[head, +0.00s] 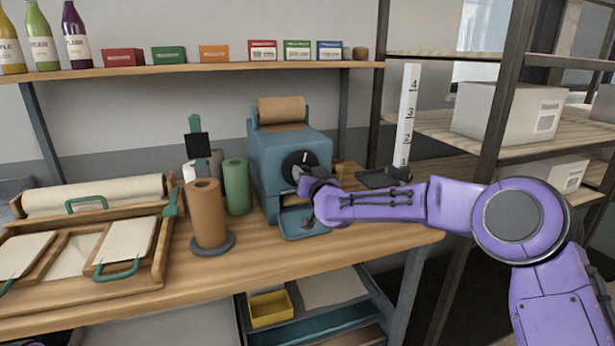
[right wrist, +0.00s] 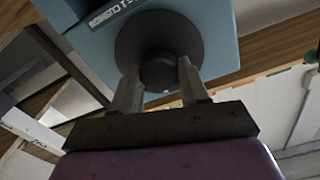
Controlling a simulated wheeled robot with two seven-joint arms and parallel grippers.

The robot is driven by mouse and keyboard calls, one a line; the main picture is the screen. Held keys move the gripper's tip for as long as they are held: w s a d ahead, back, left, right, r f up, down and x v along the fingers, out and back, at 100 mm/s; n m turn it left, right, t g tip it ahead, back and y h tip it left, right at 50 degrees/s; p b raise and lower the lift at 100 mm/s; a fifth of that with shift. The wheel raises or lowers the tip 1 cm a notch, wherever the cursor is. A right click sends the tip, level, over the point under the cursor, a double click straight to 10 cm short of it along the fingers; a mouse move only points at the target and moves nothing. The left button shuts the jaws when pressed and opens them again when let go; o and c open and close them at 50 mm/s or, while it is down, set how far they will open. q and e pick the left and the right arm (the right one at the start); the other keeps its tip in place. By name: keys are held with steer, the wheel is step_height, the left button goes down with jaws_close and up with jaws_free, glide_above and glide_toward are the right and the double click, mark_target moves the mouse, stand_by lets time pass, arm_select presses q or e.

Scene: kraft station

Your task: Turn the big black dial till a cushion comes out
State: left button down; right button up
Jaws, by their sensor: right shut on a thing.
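The big black dial (head: 297,163) is on the front of a blue-teal machine (head: 262,150) that stands on the wooden bench. A roll of brown paper (head: 281,109) sits on top of the machine. My right gripper (head: 302,178) is at the dial's front. In the right wrist view, its two fingers (right wrist: 162,88) are shut on the dial's round knob (right wrist: 158,70), one on each side. The gripper hides part of the dial in the head view. The machine's lower tray (head: 305,228) is partly hidden by the gripper, and no cushion shows in it.
A brown roll on a stand (head: 207,215) and a green roll (head: 236,186) stand left of the machine. A wooden rack with paper sheets (head: 90,240) is at the far left. A white measuring post (head: 407,115) stands at the back right. The bench front is clear.

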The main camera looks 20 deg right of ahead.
steer(key=shift+d+f+m+b, duration=0.15)
steer(key=shift+m+b, duration=1.45)
steer(key=shift+m, duration=2.55)
steer(key=shift+f+m+b, duration=0.2)
steer(key=shift+m+b, duration=1.4)
steer(key=shift+m, duration=2.55)
steer(key=o, duration=1)
steer(key=shift+o, duration=0.2)
steer(key=shift+s, duration=0.15)
steer(key=s+b, duration=0.2)
steer(key=s, duration=0.8)
steer(key=shift+s+d, duration=0.15)
steer(key=shift+d, duration=0.05)
